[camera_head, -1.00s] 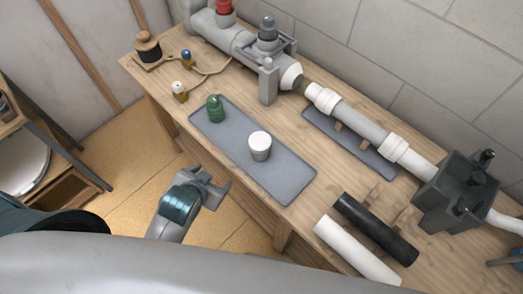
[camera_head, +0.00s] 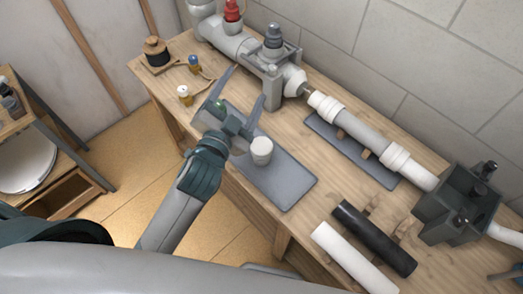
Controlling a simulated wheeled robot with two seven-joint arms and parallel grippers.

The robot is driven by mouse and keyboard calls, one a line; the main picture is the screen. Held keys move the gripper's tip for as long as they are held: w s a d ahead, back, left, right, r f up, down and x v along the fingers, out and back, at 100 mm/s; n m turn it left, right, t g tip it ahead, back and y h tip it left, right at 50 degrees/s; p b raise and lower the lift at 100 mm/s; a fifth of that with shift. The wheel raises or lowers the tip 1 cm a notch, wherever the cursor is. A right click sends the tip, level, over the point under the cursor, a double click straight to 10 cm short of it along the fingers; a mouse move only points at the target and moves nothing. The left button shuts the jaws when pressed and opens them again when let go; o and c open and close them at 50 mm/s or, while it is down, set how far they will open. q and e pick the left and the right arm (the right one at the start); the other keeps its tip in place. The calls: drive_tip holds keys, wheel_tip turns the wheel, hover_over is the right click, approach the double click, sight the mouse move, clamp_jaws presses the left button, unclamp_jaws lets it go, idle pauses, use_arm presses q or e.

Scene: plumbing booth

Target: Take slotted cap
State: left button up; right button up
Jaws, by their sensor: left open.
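My left gripper (camera_head: 241,88) reaches over the grey tray (camera_head: 285,186) on the bench, its two fingers spread wide. A white round cap (camera_head: 261,151) stands on the tray, just right of the gripper's body. A small green piece (camera_head: 220,104) on the tray's left end is almost wholly hidden behind the gripper; only a bit of green shows near the finger bases. I cannot tell which of the two is the slotted cap, as no slot is clear. I cannot see whether the fingers touch the green piece. My right gripper is out of view.
A grey pipe with a valve (camera_head: 268,62) runs along the back wall. A white-collared pipe (camera_head: 363,131) lies behind the tray, by a dark vise (camera_head: 458,205). A black tube (camera_head: 374,238) and a white tube (camera_head: 352,258) lie right. Small brass fittings (camera_head: 184,95) stand left.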

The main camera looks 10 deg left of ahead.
use_arm(q)
drive_tip(key=s+d+r+m+t+h, duration=0.1)
drive_tip(key=s+d+r+m+h, duration=0.1)
drive_tip(key=d+r+m+h, duration=1.35)
drive_tip(key=s+d+m+g+h, duration=0.2)
drive_tip(key=s+d+m+g, duration=0.35)
drive_tip(key=m+g, duration=0.6)
drive_tip(key=s+d+m+g+h, duration=0.2)
drive_tip(key=s+d+m+g, duration=0.4)
drive_tip(key=m+g, duration=0.6)
drive_tip(key=a+f+m+y, duration=0.3)
drive_tip(key=f+m+y, duration=0.25)
drive_tip(key=f, duration=0.25)
drive_tip(key=a+f+m+y, duration=0.3)
drive_tip(key=f+m+y, duration=0.1)
drive_tip(key=f+y, duration=0.4)
drive_tip(key=w+a+f+t+y, duration=0.2)
drive_tip(key=w+a+y, duration=0.2)
drive_tip(key=a, duration=0.4)
drive_tip(key=w+a+f+t+y, duration=0.2)
drive_tip(key=w+a+y, duration=0.1)
drive_tip(key=w+a, duration=0.4)
drive_tip(key=shift+w+a+y, duration=0.15)
drive_tip(key=shift+a+y, duration=0.25)
drive_tip(key=shift+a, duration=0.1)
